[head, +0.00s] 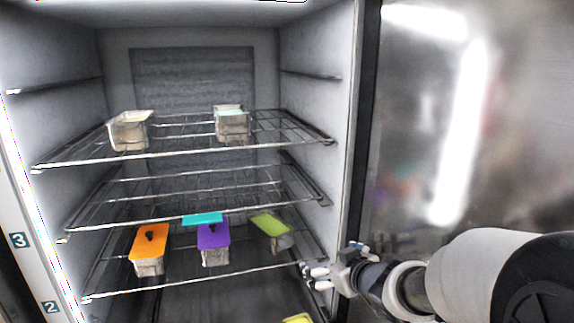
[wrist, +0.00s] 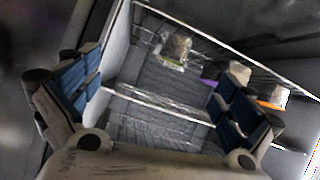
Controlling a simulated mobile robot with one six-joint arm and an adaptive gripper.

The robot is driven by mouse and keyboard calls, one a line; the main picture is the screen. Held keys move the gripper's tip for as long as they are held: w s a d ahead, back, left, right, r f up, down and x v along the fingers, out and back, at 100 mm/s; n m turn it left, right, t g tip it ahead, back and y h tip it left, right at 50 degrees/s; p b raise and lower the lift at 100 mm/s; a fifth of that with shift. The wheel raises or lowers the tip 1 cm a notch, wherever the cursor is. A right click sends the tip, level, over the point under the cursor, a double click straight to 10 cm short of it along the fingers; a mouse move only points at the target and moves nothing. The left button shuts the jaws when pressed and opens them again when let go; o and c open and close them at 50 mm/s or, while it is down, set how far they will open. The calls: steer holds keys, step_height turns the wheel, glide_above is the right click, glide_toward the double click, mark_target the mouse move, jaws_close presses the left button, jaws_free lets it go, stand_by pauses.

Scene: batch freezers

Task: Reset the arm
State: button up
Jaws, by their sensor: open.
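My gripper (head: 318,275) is at the right edge of the freezer opening in the head view, in front of the lower shelf's right end. In the wrist view its two blue-padded fingers (wrist: 160,110) stand wide apart with nothing between them. My arm reaches in from the lower right of the head view. Beyond the fingers, the wrist view shows wire shelves and several containers, tilted and partly dark.
The freezer has wire shelves (head: 190,205). Lower down are tubs with orange (head: 150,238), purple (head: 213,235), teal (head: 202,218) and green (head: 268,224) lids. A yellow lid (head: 298,319) shows at the bottom. A steel door (head: 420,150) stands right.

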steer(key=s+d+m+g+h+b, duration=0.1)
steer(key=s+d+m+h+b, duration=0.1)
steer(key=s+d+h, duration=0.3)
steer(key=s+d+m+g+b, duration=0.1)
steer(key=s+d+m+b, duration=0.15)
steer(key=s, duration=0.55)
steer(key=s+a+f+g+b, duration=0.1)
steer(key=s+f, duration=0.1)
steer(key=s, duration=0.5)
steer(key=s+a+f+g+y+b, duration=0.1)
steer(key=s+f+g+b, duration=0.1)
steer(key=s, duration=0.5)
steer(key=s+a+f+g+b, duration=0.1)
steer(key=s+f+g, duration=0.1)
steer(key=s+f, duration=0.2)
steer(key=s+m, duration=0.1)
steer(key=s, duration=0.2)
steer(key=shift+s+a, duration=0.2)
steer(key=shift+a, duration=0.1)
steer(key=shift+c, duration=0.5)
